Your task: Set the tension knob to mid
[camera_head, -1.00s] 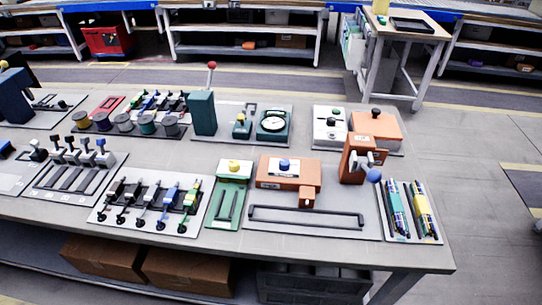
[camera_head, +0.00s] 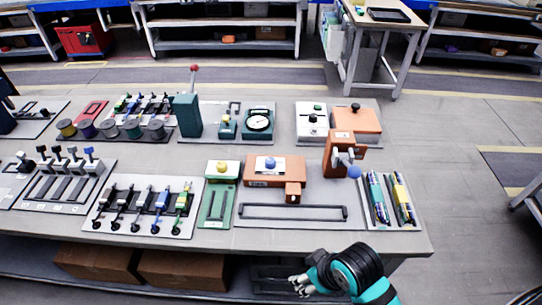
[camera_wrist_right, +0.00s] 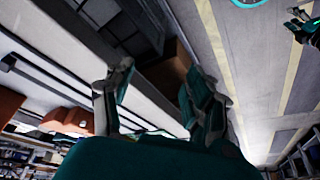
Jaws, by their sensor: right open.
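Several knobs stand on the bench, and I cannot tell by label which is the tension knob. A blue knob (camera_head: 270,163) tops an orange box (camera_head: 259,178). A yellow knob (camera_head: 222,167) is on a green unit (camera_head: 216,206). A white box (camera_head: 312,125) carries dark and green knobs, and a black knob (camera_head: 355,107) tops another orange box (camera_head: 368,121). My right gripper (camera_head: 298,284) is open and empty, off the bench's front edge; its fingers (camera_wrist_right: 155,100) are apart in the wrist view. What seems to be my left gripper (camera_wrist_right: 300,24) shows at that view's corner.
A dark bar handle (camera_head: 292,212) lies in front of the orange box. An orange stand with a blue ball lever (camera_head: 354,172) and a tray of coloured tools (camera_head: 390,222) are to the right. Cardboard boxes (camera_head: 180,272) sit under the bench. The floor at right is open.

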